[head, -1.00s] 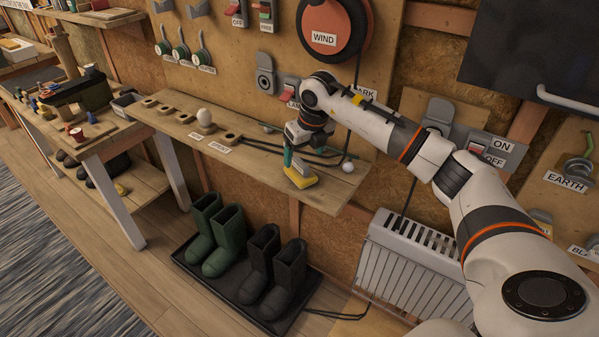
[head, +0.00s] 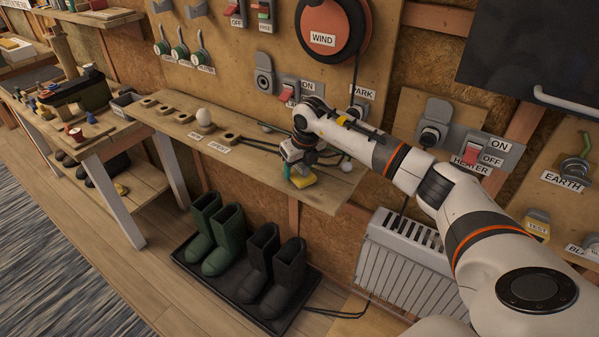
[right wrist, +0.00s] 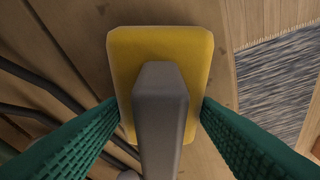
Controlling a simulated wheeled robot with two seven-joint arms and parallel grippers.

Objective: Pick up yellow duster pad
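The yellow duster pad (head: 304,181) lies near the front edge of the narrow wooden shelf under the wall panel. In the right wrist view the pad (right wrist: 160,45) shows from above, with a grey handle (right wrist: 160,110) standing up from its middle. My right gripper (head: 292,170) is down at the pad and hides part of it in the head view. Its green fingers (right wrist: 160,103) are wide apart, one at each side edge of the pad, with gaps between them and the handle. I cannot tell whether they touch the pad. My left gripper is not in view.
A white egg-shaped thing (head: 204,117) stands to the left on the shelf (head: 180,124). A white ball (head: 346,166) and dark hooked rods lie close to the pad's right and behind. Green boots (head: 222,235) and a white radiator (head: 410,260) are below.

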